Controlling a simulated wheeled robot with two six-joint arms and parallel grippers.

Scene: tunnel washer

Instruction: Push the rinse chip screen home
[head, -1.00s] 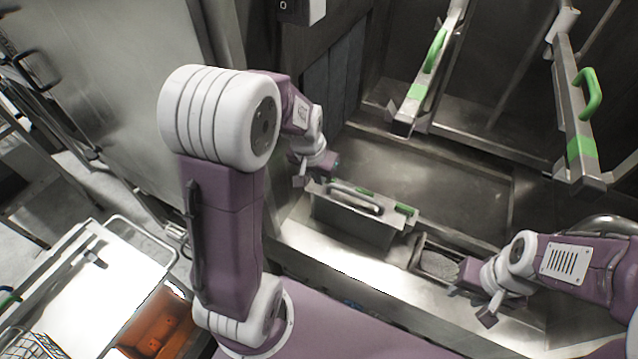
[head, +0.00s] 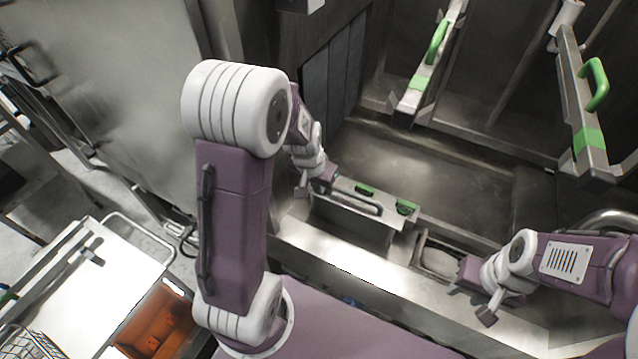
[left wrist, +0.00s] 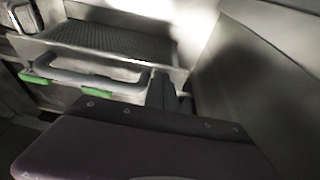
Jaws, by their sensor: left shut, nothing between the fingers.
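The rinse chip screen, a steel box-like piece (head: 350,228) with a grey bar handle (head: 352,204) and two green marks, sits in the trough at the middle of the head view. In the left wrist view its handle (left wrist: 85,80) and dark mesh (left wrist: 110,40) show. My left gripper (head: 327,180) is shut and empty at the screen's left end, close to the handle; contact is unclear. My right gripper (head: 463,275) is beside a small opening (head: 440,260) right of the screen. Its finger gap cannot be made out. How far the screen is seated is hidden.
Two steel frames with green handles (head: 437,42) (head: 597,84) stand above the trough at the back. The steel front ledge (head: 350,262) runs between the screen and my body. A white-topped cart (head: 85,285) and an orange bin (head: 160,320) stand at the lower left.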

